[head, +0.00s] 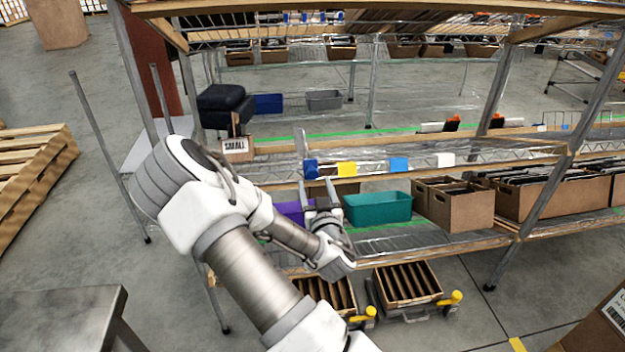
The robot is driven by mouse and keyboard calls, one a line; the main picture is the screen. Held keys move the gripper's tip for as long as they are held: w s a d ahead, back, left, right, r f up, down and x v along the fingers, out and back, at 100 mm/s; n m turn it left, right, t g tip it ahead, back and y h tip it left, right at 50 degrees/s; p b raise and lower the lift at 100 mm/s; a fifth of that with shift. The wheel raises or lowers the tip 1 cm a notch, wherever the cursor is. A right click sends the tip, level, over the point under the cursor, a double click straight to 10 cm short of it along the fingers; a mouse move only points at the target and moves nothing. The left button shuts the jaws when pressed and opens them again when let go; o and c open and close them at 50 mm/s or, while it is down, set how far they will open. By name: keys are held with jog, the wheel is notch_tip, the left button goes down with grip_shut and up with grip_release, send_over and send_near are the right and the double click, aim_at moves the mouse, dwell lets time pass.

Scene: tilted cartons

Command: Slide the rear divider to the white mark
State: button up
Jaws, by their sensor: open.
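A white mark (445,160) sits on the front edge of the wire shelf, at the right end of a row of coloured marks. A thin grey upright piece (300,143) stands on that shelf above the blue mark at the left end of the row; it may be a divider, but I cannot tell whether it is the rear one. My gripper (318,193) is open, its two fingers apart and pointing up the picture, just below the blue and yellow marks. I see nothing clearly held between the fingers. My arm hides part of the shelf's left side.
A teal bin (378,208), a purple bin (290,211) and brown cartons (460,206) stand on the shelf below. A yellow mark (347,169) and a blue mark (398,164) lie between gripper and white mark. A metal post (548,180) stands at right.

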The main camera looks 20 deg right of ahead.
aim_at(313, 177)
jog(key=shift+x, duration=2.6)
grip_shut()
